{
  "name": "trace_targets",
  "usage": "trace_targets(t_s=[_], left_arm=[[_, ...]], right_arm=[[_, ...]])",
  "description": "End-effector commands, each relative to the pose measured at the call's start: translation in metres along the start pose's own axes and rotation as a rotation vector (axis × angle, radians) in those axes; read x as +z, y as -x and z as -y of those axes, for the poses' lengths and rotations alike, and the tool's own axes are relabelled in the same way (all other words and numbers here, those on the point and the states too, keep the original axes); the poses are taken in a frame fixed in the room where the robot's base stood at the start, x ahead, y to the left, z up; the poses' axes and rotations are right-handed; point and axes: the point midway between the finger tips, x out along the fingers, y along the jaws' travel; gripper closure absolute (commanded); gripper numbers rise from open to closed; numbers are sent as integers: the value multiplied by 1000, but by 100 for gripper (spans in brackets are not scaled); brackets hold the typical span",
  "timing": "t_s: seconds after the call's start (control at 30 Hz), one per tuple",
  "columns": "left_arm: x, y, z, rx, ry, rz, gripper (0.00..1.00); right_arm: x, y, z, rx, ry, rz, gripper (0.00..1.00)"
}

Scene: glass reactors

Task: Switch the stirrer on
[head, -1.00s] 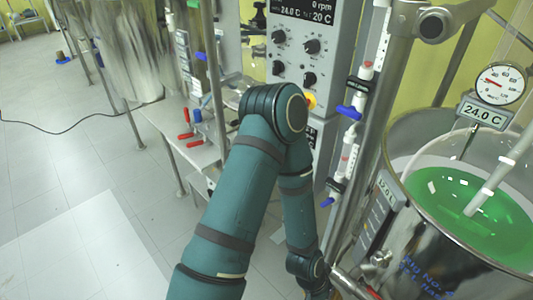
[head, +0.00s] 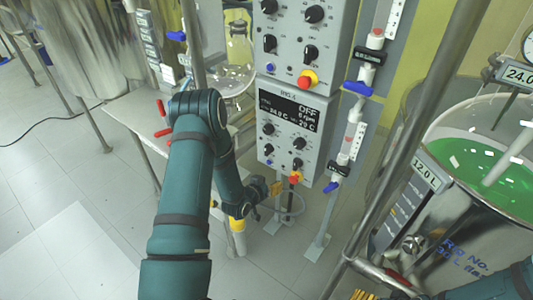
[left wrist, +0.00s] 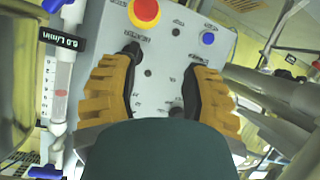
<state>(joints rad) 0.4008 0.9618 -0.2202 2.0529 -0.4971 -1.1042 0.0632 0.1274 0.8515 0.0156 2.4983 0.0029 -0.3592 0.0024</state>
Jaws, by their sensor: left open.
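The grey control box marked RIG 4 (head: 284,175) has a dark display (head: 290,109) reading OFF and 0 rpm. It bears several black knobs, a blue button (head: 269,161) and a red-and-yellow stop button (head: 294,179). My left gripper (head: 276,188) is open in front of its lower part. In the left wrist view my left gripper (left wrist: 160,78) faces a grey panel upside down, its yellow fingers spread. A black knob (left wrist: 133,51) shows by the left finger; the right finger hides part of the panel. Knob labels are too small to read.
A similar box (head: 290,52) with its own stop button (head: 307,79) sits directly above. Flowmeters with blue valves (head: 357,88) stand right of the boxes. A steel reactor with green liquid (head: 478,175) stands at right. A bench with red handles (head: 162,132) is at left.

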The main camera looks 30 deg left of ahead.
Motion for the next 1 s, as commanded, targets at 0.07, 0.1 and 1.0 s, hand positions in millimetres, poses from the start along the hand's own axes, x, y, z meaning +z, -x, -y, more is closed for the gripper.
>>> trace_targets(t_s=[0.07, 0.1, 1.0], left_arm=[[-11, -8, 45, 6, -66, -155, 53], [-19, -7, 60, 16, -97, -219, 53], [-85, -89, 90, 87, -211, -433, 53]], right_arm=[[2, -14, -6, 0, 1, 2, 16], [3, -18, -7, 0, 2, 3, 16], [3, -44, -16, -1, 6, -3, 16]])
